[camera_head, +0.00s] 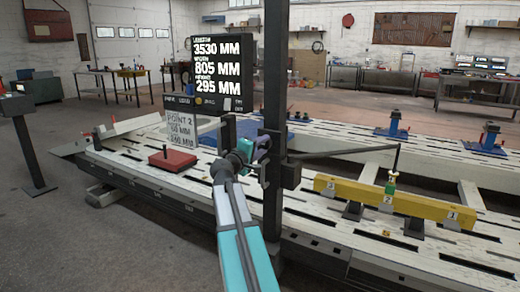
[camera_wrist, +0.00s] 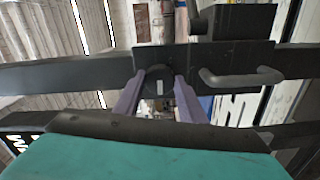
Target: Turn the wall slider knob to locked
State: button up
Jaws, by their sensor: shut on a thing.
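The slider knob (camera_wrist: 158,77) is a dark round knob with a short pale mark, on the black slider block (camera_wrist: 222,60) in the wrist view. The mark stands upright in that view. My gripper (camera_wrist: 159,90) has its two purple fingers on either side of the knob, shut on it. In the head view my gripper (camera_head: 262,143) reaches the slider block (camera_head: 289,172) on the black upright post (camera_head: 275,80). The knob is hidden there behind the gripper. I see no lettering for locked or unlocked.
A dark curved handle (camera_wrist: 242,77) sits right of the knob. A display screen (camera_head: 222,66) hangs left of the post. A thin measuring arm (camera_head: 345,152) extends right over the bench (camera_head: 400,250) and yellow beam (camera_head: 395,199).

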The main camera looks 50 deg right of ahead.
jog(key=shift+s+d, duration=0.2)
jog(key=shift+s, duration=0.05)
jog(key=o, duration=1)
jog(key=shift+o, duration=0.2)
jog(key=shift+w, duration=0.1)
jog(key=shift+a, duration=0.15)
jog(key=shift+a, duration=0.45)
jog(key=p+v, duration=0.1)
jog(key=v, duration=1.1)
jog(key=shift+a+p, duration=0.35)
jog(key=shift+p, duration=0.05)
